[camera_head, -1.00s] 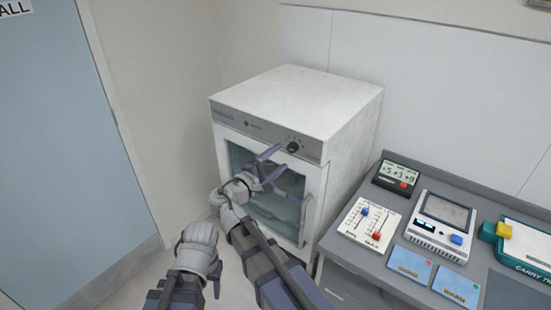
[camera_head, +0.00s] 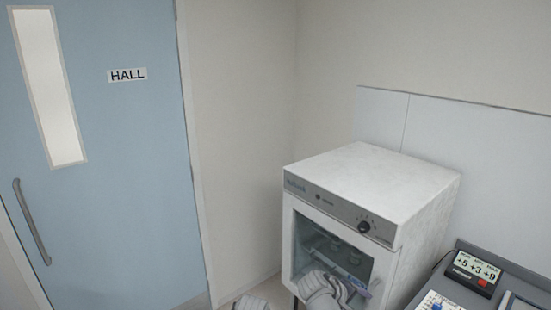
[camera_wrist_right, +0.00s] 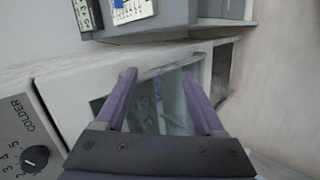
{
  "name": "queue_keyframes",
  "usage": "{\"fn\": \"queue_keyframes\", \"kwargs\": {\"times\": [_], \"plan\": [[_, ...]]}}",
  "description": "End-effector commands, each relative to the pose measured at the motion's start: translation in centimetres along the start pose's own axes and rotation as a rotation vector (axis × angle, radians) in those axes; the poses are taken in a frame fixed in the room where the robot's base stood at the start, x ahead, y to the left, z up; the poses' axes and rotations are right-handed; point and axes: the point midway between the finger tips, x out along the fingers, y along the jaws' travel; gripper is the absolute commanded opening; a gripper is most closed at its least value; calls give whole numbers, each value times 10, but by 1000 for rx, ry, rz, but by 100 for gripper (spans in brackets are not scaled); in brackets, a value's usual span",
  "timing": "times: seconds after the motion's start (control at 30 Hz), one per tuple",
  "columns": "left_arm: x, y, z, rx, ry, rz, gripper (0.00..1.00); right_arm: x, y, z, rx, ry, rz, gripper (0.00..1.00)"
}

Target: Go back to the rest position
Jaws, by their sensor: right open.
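My right gripper (camera_wrist_right: 158,74) is open, with its two purple fingers apart and nothing between them. The glass door of a small white cabinet lies beyond the fingers. In the head view my right wrist (camera_head: 325,288) is low in front of that cabinet (camera_head: 385,185), at the bottom edge. Most of that gripper is cut off or hidden there. A small part of my left arm (camera_head: 250,303) shows at the bottom edge; the left gripper's fingers are out of frame.
The cabinet has a dial (camera_head: 364,227) and a glass door (camera_head: 330,252) that looks shut. A blue door (camera_head: 110,170) marked HALL is at the left. Bare wall lies between.

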Motion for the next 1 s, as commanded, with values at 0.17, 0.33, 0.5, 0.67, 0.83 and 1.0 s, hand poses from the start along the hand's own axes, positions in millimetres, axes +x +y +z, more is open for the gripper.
{"fn": "queue_keyframes", "kwargs": {"times": [0.17, 0.33, 0.5, 0.67, 0.83, 1.0], "plan": [[0, 0, 0, 0, 0, 0, 50, 6, -51, 28, 175, -53, -311, 71], [0, 0, 0, 0, 0, 0, 50, -3, -82, 38, 280, -87, -509, 71], [0, 0, 0, 0, 0, 0, 50, -16, -105, 43, 363, -114, -672, 71], [0, 0, 0, 0, 0, 0, 50, -34, -124, 43, 388, -129, -779, 71], [0, 0, 0, 0, 0, 0, 50, -58, -148, 42, 288, -127, -764, 71], [0, 0, 0, 0, 0, 0, 50, -83, -171, 45, 188, -124, -747, 71]]}}
